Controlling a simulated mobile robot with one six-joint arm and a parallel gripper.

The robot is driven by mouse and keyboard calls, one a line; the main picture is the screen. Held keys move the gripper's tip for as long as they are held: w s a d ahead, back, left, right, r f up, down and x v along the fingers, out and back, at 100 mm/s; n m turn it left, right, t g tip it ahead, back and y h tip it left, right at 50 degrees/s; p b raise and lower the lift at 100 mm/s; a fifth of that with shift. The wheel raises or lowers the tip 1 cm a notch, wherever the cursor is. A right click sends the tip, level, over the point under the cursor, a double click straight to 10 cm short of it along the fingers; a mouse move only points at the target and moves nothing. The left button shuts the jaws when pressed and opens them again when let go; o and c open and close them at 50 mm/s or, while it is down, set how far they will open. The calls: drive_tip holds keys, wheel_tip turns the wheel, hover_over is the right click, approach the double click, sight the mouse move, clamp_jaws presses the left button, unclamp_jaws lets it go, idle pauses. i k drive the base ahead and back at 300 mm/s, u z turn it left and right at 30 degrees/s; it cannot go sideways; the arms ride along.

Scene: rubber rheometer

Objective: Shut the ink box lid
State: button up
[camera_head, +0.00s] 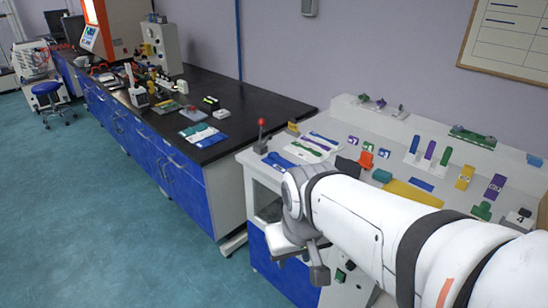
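I cannot identify the ink box for certain. A dark, tilted flat panel (347,166) stands on the light workbench just beyond my arm, and it may be a raised lid. My arm hides what lies below and in front of it. My gripper (302,258) hangs off the bench's front left side, below and to the left of the panel and apart from it. Its fingers point down, and nothing is visible in it. The view is too small and angled to show whether the fingers are apart.
An orange part (366,160), a teal block (382,175) and a yellow plate (412,194) are near the panel. Green and purple strips (308,148) lie to the left, near a red-knobbed lever (261,137). A black-topped bench (250,112) stands behind left. The teal floor (100,220) is clear.

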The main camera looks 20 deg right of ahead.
sight(354, 169)
drive_tip(key=u, duration=0.15)
drive_tip(key=k, duration=0.85)
drive_tip(key=z, duration=0.7)
drive_tip(key=i, duration=1.05)
drive_tip(key=z, duration=0.65)
drive_tip(key=k, duration=0.7)
drive_tip(key=u, duration=0.3)
drive_tip(key=i, duration=0.65)
